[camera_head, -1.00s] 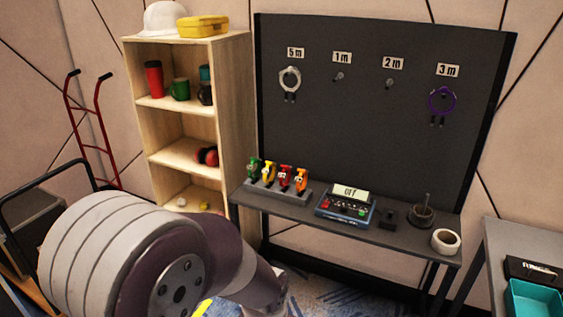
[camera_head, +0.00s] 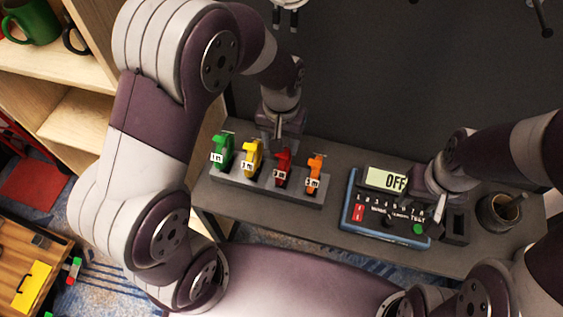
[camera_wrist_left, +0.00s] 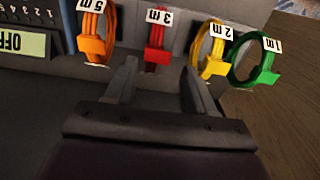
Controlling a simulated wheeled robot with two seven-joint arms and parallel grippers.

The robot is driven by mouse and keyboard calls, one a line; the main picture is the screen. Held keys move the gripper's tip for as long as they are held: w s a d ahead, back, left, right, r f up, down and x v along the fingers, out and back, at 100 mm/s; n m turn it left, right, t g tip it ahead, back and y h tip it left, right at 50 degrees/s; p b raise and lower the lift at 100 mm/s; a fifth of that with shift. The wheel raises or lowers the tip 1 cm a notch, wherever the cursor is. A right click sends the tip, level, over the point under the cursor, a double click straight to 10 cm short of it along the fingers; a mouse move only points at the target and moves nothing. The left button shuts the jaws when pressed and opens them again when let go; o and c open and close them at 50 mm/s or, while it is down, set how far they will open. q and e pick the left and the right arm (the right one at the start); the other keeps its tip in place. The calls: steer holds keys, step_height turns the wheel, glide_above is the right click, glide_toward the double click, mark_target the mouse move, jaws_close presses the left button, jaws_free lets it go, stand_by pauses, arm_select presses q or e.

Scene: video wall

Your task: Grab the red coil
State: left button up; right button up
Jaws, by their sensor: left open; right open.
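The red coil (camera_head: 283,169), with a white tag, stands in a grey rack (camera_head: 262,189) on the dark bench. In the left wrist view the red coil (camera_wrist_left: 157,57) is tagged 3 m. It stands between the orange coil (camera_wrist_left: 95,48) and the yellow coil (camera_wrist_left: 213,62). My left gripper (camera_head: 283,138) is open and empty, just behind the red coil in the head view. In the left wrist view its two fingers (camera_wrist_left: 158,85) point toward the rack, with the red coil lying between their lines. My right gripper (camera_head: 428,192) is open, over the tester's right side.
A green coil (camera_head: 222,150) stands at the rack's left end. The blue-framed tester (camera_head: 350,215) reads OFF, right of the rack. A dark round pot (camera_head: 500,212) stands farther right. A wooden shelf (camera_head: 75,125) with a green mug (camera_head: 35,20) is at the left.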

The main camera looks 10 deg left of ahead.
mark_target(284, 156)
arm_select(q)
steer(key=shift+w+d+f, duration=0.1)
steer(key=shift+f, duration=0.4)
steer(key=shift+s+d+f, duration=0.25)
steer(key=shift+s+f, duration=0.15)
steer(key=shift+f, duration=0.15)
steer(key=shift+s+d+f, duration=0.2)
steer(key=shift+s+f, duration=0.15)
steer(key=shift+f, duration=0.15)
step_height(284, 156, down, 3)
steer(key=shift+w+a+r, duration=0.1)
steer(key=shift+r, duration=0.1)
steer(key=shift+w+f, duration=0.2)
steer(key=shift+f, duration=0.1)
steer(key=shift+s, duration=0.1)
steer(key=shift+s+r, duration=0.1)
steer(key=shift+r, duration=0.05)
steer(key=c, duration=1)
